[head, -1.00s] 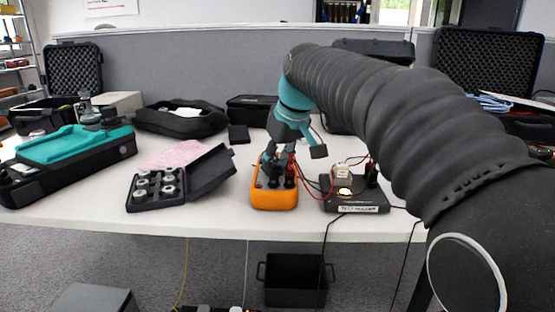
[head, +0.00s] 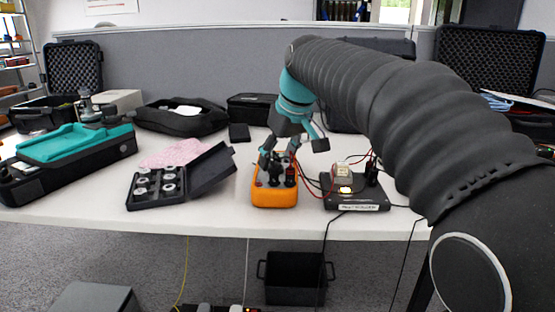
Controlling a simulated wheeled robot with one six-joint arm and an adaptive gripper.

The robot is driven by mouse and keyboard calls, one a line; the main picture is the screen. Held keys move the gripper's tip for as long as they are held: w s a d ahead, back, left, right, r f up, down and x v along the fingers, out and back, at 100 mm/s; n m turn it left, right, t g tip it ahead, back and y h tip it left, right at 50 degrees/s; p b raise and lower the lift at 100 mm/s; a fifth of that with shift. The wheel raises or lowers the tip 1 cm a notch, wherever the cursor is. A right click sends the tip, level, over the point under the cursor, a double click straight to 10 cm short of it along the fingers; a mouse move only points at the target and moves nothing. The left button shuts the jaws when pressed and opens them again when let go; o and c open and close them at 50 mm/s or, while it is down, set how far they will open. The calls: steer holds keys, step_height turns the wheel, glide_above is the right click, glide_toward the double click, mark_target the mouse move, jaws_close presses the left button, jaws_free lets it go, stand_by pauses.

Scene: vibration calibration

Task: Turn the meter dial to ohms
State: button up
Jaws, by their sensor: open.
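The orange meter (head: 275,198) lies on the white table near its front edge, in the middle of the head view. Its dark dial (head: 274,170) stands up from its face, among dark and red plugs with leads. My gripper (head: 277,158) is open and points down over the meter's upper part, with its fingertips around or just above the dial. I cannot tell whether they touch it. The dial's setting and the meter's display are too small to read, and the gripper partly hides the far end.
A black test box (head: 357,206) with a lit yellow spot stands right of the meter, with red and black leads between them. An open black case of round weights (head: 157,187) is at left. The table's front edge (head: 220,231) is close; a black bin (head: 294,277) is below.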

steer(key=v, duration=1)
steer(key=shift+r, duration=0.4)
steer(key=shift+s+d, duration=0.1)
steer(key=b+x, duration=0.4)
steer(key=x, duration=0.8)
steer(key=shift+s+d, duration=0.1)
